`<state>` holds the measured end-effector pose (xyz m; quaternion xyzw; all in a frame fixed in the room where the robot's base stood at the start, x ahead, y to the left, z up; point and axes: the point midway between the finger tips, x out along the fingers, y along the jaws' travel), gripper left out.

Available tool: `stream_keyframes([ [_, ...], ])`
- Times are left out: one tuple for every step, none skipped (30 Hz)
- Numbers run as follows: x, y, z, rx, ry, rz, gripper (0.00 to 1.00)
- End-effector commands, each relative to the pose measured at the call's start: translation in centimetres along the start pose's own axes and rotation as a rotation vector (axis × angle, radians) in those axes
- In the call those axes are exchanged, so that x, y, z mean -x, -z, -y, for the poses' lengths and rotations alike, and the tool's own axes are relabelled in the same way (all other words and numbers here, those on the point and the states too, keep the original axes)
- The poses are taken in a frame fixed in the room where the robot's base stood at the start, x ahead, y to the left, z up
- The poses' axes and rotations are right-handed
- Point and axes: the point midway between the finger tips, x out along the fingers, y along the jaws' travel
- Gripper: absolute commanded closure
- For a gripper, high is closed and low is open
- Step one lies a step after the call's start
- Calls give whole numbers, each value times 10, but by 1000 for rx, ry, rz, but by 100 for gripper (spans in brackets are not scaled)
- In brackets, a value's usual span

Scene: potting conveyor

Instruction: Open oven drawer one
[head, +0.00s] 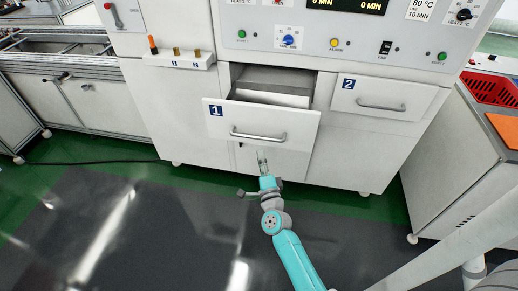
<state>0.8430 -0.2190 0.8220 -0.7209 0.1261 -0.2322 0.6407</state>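Oven drawer one (285,117) is in the head view, a white front with a blue "1" label. It is pulled out from the white oven cabinet, and its inside shows behind the front. Its bar handle (258,137) runs across the lower middle of the front. My gripper (262,155) is just below the handle in the picture, at the end of my teal arm. It appears apart from the handle, but the distance in depth is unclear. The fingers are too small to show whether they are open or shut.
Drawer two (385,92) is shut, to the right of drawer one. A control panel (350,30) with knobs is above. A counter with a red basket (490,88) stands at right, and a conveyor (60,48) at left. The grey floor (130,225) in front is clear.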

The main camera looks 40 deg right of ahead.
Motion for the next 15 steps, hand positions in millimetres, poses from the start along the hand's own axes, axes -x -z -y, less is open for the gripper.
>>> stream_keyframes([
  [7,0,0,0,0,1,61],
  [10,0,0,1,-1,1,61],
  [14,0,-1,1,-1,0,61],
  [16,0,0,1,0,0,61],
  [18,0,0,1,1,0,61],
  [20,0,0,0,1,0,61],
  [21,0,0,0,1,0,61],
  [22,0,0,0,1,0,61],
  [23,0,0,0,1,0,61],
  [23,0,0,0,1,0,61],
  [23,0,0,0,1,-1,61],
  [23,0,0,0,1,-1,61],
  [23,0,0,0,1,-1,61],
  [23,0,0,0,1,-1,61],
  [23,0,0,0,1,-1,61],
])
